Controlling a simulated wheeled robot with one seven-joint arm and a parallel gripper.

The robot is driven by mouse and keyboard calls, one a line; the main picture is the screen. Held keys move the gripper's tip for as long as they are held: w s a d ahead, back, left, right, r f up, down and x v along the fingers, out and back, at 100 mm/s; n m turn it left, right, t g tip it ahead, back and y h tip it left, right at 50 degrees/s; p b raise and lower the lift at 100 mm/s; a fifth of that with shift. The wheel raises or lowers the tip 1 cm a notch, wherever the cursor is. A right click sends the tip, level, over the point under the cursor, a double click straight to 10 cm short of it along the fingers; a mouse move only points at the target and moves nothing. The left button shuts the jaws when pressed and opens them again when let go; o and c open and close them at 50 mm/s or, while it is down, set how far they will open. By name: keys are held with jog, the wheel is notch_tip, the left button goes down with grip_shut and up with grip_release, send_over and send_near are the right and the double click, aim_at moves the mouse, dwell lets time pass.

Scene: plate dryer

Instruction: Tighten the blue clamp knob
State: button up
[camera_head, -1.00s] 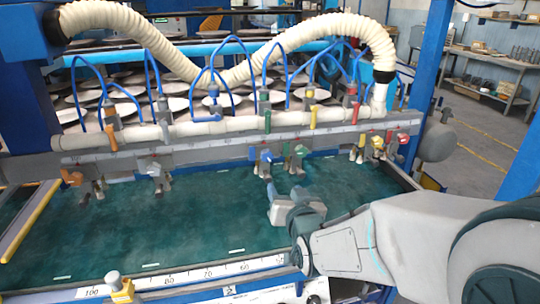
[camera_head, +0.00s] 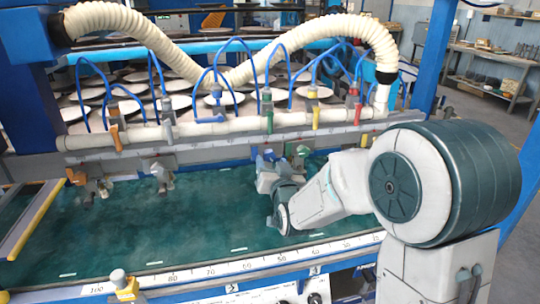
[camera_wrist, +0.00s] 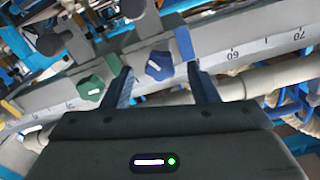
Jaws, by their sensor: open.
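The blue clamp knob (camera_wrist: 159,66) shows in the wrist view as a blue lobed knob with a white mark. It lies between the two fingertips of my gripper (camera_wrist: 160,70), with gaps on both sides. My gripper is open and appears to hold nothing. In the head view my gripper (camera_head: 268,178) is at the clamp rail near the middle of the green bed and hides most of the blue knob. A green knob (camera_wrist: 90,88) is just left of the left finger in the wrist view.
The grey rail with a scale (camera_wrist: 260,50) carries the clamps. A cream pipe (camera_head: 190,130) and blue hoses run above it. An orange clamp knob (camera_head: 76,176) is at the far left. The green bed (camera_head: 150,225) is clear on the left.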

aim_at(270, 158)
jog(key=shift+p+x, duration=0.3)
jog(key=shift+x, duration=1.5)
jog(key=shift+c, duration=0.2)
jog(key=c, duration=0.9)
